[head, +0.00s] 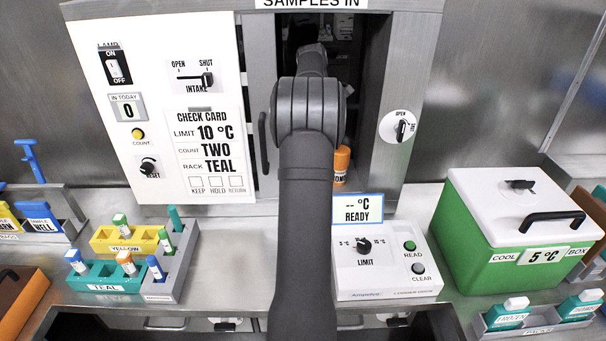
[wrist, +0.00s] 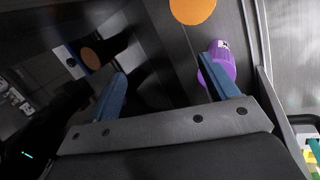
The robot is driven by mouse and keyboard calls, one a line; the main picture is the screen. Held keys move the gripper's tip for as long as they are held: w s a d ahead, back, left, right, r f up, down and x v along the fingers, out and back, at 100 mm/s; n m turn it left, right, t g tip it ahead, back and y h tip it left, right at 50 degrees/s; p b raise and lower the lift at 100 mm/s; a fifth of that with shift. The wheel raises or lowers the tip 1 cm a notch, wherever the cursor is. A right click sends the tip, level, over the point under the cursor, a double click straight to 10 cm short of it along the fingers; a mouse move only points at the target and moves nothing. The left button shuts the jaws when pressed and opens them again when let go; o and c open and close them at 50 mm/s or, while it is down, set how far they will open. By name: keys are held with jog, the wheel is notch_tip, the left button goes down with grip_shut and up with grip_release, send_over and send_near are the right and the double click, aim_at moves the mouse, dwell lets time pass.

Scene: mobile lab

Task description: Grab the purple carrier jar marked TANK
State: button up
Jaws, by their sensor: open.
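A purple jar (wrist: 222,60) shows in the wrist view, upper right, with a small pale label whose wording I cannot read. My gripper (wrist: 163,67) is open with two blue fingers. The right finger overlaps the lower left of the jar in the picture; I cannot tell whether they touch. The jar is not between the fingers, and the space there looks empty. In the head view my arm reaches into the dark SAMPLES IN hatch (head: 375,60), and its end and the purple jar are hidden.
An orange jar (head: 341,165) stands at the hatch's lower right; an orange disc (wrist: 192,10) shows at the wrist view's top. The hatch frame (head: 412,70) bounds the opening. A reader box (head: 388,262), a green cool box (head: 500,225) and a teal rack (head: 105,275) stand on the counter.

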jog(key=s+a+r+m+g+y, duration=0.1)
jog(key=s+a+m+g+y, duration=0.1)
jog(key=s+a+g, duration=0.3)
jog(key=shift+t, duration=0.7)
jog(key=f, duration=0.3)
jog(key=w+f, duration=0.1)
jog(key=f, duration=0.3)
jog(key=a+f, duration=0.1)
jog(key=f, duration=0.3)
jog(key=shift+w+f, duration=0.15)
jog(key=shift+f, duration=0.1)
jog(key=shift+w+a+f, duration=0.15)
jog(key=shift+f, duration=1.25)
jog(key=shift+w+a+f, duration=0.1)
jog(key=shift+f, duration=1.3)
jog(key=c, duration=1.2)
